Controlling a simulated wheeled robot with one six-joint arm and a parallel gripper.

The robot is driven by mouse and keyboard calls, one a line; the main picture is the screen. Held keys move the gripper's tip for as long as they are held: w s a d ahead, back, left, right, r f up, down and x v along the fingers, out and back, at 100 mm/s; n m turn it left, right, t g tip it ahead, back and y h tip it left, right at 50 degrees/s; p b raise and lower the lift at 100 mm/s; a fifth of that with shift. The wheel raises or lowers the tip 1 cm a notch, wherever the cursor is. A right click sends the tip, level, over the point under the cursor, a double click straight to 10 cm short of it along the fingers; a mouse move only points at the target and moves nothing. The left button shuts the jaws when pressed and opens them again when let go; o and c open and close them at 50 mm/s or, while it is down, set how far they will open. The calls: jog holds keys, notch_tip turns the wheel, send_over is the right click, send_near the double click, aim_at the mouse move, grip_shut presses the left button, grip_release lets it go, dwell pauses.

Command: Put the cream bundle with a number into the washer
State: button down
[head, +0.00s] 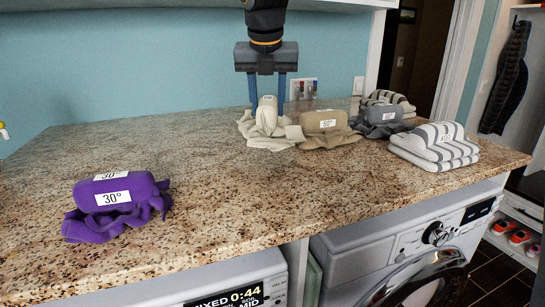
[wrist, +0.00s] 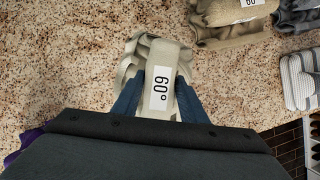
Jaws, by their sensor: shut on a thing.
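The cream bundle (head: 267,125) stands on the speckled countertop near its back edge in the head view. The bundle's loose cloth spreads on the counter. A washer (head: 400,255) with a round door stands under the counter at the right. Its door is partly cut off, and I cannot tell whether it is open.
A tan bundle (head: 325,128) touches or nearly touches the cream one on its right. A grey bundle (head: 380,120) and striped towels (head: 435,146) lie farther right. A purple bundle (head: 115,203) lies front left. The counter's (head: 240,195) middle is clear. Another appliance (head: 230,285) shows 0:44.

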notch_tip(320, 180, down, 9)
jog(key=shift+r+p, duration=0.1)
jog(key=shift+p, duration=0.9)
jog(key=c, duration=1.5)
grip_release()
jog(key=shift+f, duration=0.2)
jog(key=o, duration=0.4)
jog(key=shift+r, duration=0.1)
